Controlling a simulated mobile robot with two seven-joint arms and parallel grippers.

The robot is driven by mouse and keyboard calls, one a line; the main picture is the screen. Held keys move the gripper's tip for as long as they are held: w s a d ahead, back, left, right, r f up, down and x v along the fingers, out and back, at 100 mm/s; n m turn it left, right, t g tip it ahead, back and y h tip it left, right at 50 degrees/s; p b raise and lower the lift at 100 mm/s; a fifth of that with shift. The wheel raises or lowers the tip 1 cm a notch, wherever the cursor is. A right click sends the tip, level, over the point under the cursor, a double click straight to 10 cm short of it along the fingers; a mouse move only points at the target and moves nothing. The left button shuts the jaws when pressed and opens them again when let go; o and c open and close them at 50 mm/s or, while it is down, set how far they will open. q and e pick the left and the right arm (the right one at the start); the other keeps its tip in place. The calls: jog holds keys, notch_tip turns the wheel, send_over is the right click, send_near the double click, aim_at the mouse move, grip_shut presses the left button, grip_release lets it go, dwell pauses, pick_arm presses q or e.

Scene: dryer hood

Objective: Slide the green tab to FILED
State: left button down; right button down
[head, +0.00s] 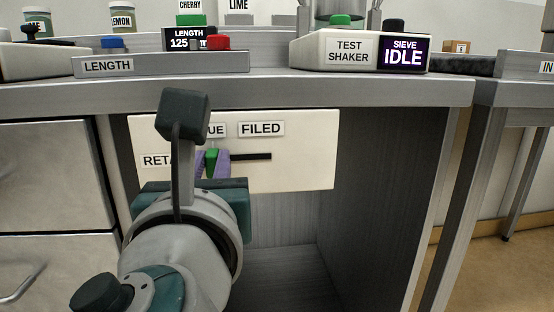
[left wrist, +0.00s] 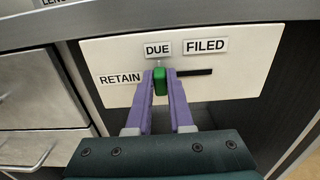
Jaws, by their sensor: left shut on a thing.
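The green tab (left wrist: 160,82) sits on a dark horizontal slot (left wrist: 195,72) in a cream panel (left wrist: 240,82) under the counter. In the left wrist view it is below the DUE label (left wrist: 157,48). The FILED label (left wrist: 206,46) is to its right and the RETAIN label (left wrist: 120,79) to its left. My left gripper (left wrist: 160,86) has its purple fingers on both sides of the tab, shut on it. In the head view the tab (head: 212,160) shows between the fingertips, and my arm hides part of the panel. My right gripper is not in view.
The slot runs clear to the right of the tab. The counter edge (head: 300,90) overhangs the panel. Below is an open dark recess (head: 380,220), and drawers (head: 52,175) stand at the left. A test shaker box (head: 350,50) and a LENGTH panel (head: 160,64) are on the counter.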

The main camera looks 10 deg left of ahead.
aim_at(266, 150)
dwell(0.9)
